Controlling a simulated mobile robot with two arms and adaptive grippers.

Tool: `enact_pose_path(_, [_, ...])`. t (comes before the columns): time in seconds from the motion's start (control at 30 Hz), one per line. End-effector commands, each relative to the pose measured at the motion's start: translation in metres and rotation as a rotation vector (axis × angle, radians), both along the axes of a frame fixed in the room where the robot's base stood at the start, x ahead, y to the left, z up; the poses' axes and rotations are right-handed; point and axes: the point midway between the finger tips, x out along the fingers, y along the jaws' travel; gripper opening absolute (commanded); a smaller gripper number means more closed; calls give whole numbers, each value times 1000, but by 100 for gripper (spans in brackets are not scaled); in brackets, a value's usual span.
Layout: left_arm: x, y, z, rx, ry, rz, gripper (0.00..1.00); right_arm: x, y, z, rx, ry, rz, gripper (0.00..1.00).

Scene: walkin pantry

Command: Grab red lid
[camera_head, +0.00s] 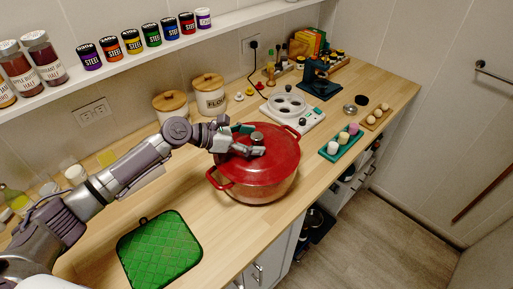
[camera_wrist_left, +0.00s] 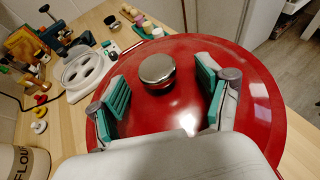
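The red lid (camera_head: 285,146) sits on a red pot (camera_head: 262,188) with side handles, on the wooden counter. The lid fills much of the left wrist view (camera_wrist_left: 180,110), with a round silver knob (camera_wrist_left: 157,71) at its middle. My left gripper (camera_head: 252,143) is over the lid at the knob. In the left wrist view its green-padded fingers (camera_wrist_left: 163,95) are spread wide on either side of the knob, with gaps on both sides. The knob (camera_head: 257,137) also shows in the head view. My right gripper is not in view.
A green quilted mat (camera_head: 160,250) lies left of the pot. Canisters with wooden lids (camera_head: 208,92) stand behind it. A white egg-cooker-like device (camera_head: 292,108), a teal tray (camera_head: 341,145) and an egg holder (camera_head: 377,119) are to the right. A shelf (camera_head: 150,52) with jars runs above.

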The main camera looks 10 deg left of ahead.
Motion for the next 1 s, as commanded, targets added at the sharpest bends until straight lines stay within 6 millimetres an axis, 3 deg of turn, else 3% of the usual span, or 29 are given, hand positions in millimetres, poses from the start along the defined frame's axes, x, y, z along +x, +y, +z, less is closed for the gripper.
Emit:
enact_pose_path(0.07, [0, 0, -1, 1, 1, 0, 57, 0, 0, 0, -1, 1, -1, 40])
enact_pose_path(0.4, [-1, 0, -3, 4, 3, -2, 0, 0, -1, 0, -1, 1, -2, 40])
enact_pose_path(1.0, [-1, -1, 4, 3, 0, -4, 0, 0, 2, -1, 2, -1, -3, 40])
